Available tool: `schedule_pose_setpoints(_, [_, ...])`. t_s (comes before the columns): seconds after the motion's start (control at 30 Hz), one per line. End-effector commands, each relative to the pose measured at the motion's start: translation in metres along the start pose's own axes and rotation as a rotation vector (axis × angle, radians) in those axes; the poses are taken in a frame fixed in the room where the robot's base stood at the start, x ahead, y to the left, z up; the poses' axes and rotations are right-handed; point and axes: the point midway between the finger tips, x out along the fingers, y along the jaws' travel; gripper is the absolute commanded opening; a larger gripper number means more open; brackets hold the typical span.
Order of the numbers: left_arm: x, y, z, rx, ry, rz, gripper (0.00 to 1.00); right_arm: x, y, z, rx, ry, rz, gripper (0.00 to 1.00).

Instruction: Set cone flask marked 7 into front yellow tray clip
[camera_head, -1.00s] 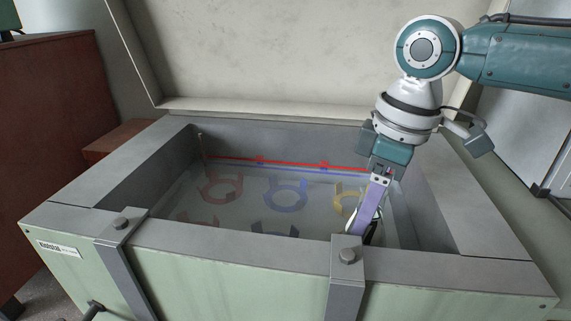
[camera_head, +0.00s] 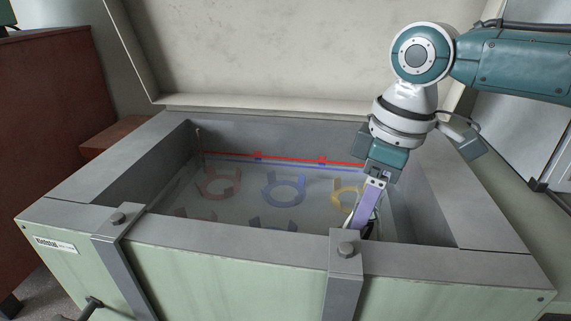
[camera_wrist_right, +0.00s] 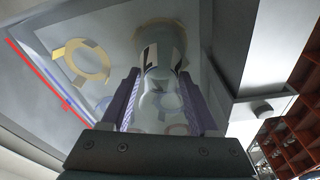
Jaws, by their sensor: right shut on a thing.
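My right gripper (camera_head: 363,222) reaches down into the tank at its right side, near the front wall. In the right wrist view its purple fingers (camera_wrist_right: 165,100) are shut on a clear cone flask (camera_wrist_right: 158,75); I cannot read its mark. The flask's far end lies over a yellow clip (camera_wrist_right: 180,32), and I cannot tell whether they touch. Another yellow clip (camera_wrist_right: 82,62) is empty beside it, and shows in the head view (camera_head: 343,196) just left of the gripper. In the head view the front wall and gripper hide the front yellow clip. My left gripper is not in view.
Red clips (camera_head: 218,181) and blue clips (camera_head: 284,188) stand on the tank floor to the left. A red bar (camera_head: 290,161) runs along the back. The tank's front rim (camera_head: 230,238) and a metal strap (camera_head: 346,262) lie close to the gripper.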

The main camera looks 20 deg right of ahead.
Motion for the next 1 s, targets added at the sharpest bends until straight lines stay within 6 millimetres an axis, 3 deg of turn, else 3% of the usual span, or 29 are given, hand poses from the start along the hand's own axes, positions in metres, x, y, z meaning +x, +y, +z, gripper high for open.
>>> schedule_pose_setpoints(0.2, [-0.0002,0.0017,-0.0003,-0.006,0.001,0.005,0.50,-0.0005,0.0001,-0.0004,0.000,0.001,0.000,0.00])
schedule_pose_setpoints(0.23, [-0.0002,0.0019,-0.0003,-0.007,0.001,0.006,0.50,-0.0005,0.0001,-0.0004,0.000,0.001,0.000,0.62])
schedule_pose_setpoints(0.53, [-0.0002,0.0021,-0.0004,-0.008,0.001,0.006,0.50,-0.0003,0.0000,-0.0002,0.000,0.001,0.000,0.96])
schedule_pose_setpoints(1.0, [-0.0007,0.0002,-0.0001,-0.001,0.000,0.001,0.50,-0.0005,-0.0002,0.0001,0.000,-0.001,-0.001,1.00])
